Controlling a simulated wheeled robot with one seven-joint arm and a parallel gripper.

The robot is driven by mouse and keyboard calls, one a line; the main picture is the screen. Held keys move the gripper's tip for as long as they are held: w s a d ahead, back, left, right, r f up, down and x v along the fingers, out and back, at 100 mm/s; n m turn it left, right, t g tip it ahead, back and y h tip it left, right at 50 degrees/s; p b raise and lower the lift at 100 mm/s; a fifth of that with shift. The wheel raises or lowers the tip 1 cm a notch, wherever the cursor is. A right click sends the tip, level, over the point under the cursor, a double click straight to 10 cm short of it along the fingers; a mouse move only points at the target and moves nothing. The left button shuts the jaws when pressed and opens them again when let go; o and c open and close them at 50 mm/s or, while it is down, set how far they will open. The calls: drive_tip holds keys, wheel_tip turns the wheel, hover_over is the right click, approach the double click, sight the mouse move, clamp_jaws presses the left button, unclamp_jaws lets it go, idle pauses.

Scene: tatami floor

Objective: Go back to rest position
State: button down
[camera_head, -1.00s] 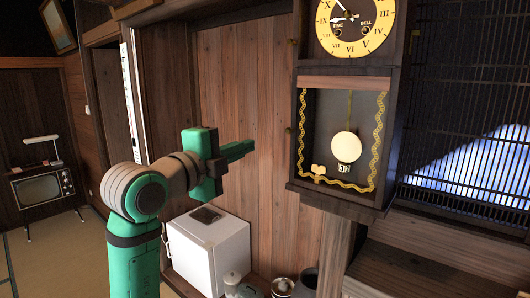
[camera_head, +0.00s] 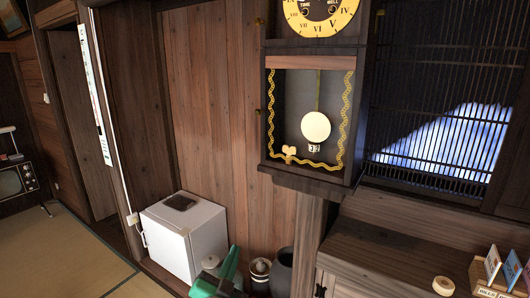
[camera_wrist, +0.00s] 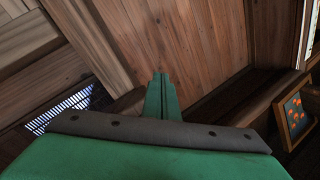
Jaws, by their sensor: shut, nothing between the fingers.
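My gripper shows low in the head view as a green shape (camera_head: 228,268), in front of the wall below the clock and beside the white box. In the wrist view its green fingers (camera_wrist: 160,96) are together and point at wooden wall planks, with nothing between them. Most of my arm is out of the head view.
A pendulum clock (camera_head: 268,150) hangs on the wall. A small white fridge (camera_head: 205,245) and dark pots (camera_head: 282,270) stand below. A wooden cabinet (camera_head: 400,250) with a card holder (camera_head: 490,277) is at right. Tatami floor (camera_head: 60,255) is open at left.

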drive_tip(key=s+d+f+n+g+y, duration=0.1)
drive_tip(key=s+d+f+n+y, duration=0.2)
drive_tip(key=s+f, duration=0.8)
drive_tip(key=s+d+f+n+g+y, duration=0.1)
drive_tip(key=s+d+f+n, duration=0.25)
drive_tip(key=s+f, duration=0.8)
drive_tip(key=s+d+n+g, duration=0.1)
drive_tip(key=s+d+n, duration=0.1)
drive_tip(key=s, duration=2.3)
drive_tip(key=shift+s+f+h, duration=0.2)
drive_tip(key=shift+f+h, duration=0.05)
drive_tip(key=shift+h, duration=0.15)
